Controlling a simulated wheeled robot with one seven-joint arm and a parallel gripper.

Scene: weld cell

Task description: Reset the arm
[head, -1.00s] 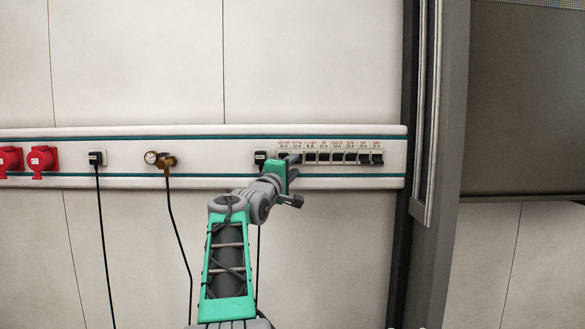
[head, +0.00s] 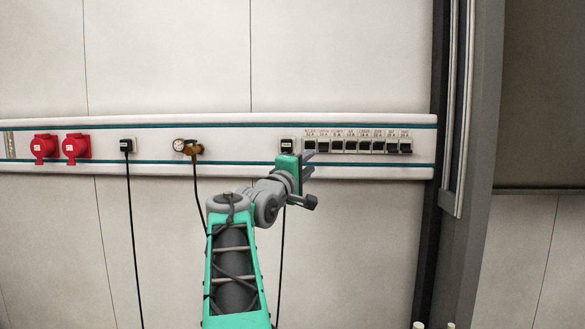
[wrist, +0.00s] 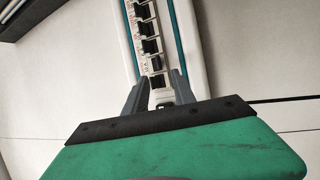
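My arm reaches up to the wall rail, and my gripper (head: 309,160) is just below the left end of a row of black breaker switches (head: 364,146). In the wrist view my gripper (wrist: 160,88) has its two grey fingers apart with nothing held between them. Several breakers (wrist: 149,46) run up from the gap between the fingers. I cannot tell whether a fingertip touches the panel.
The white wall rail (head: 225,127) also carries two red sockets (head: 76,147), a black plug (head: 127,145) with a cable, a gauge with a brass fitting (head: 187,147), and another plug (head: 287,145) beside my gripper. A dark post (head: 436,235) stands right.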

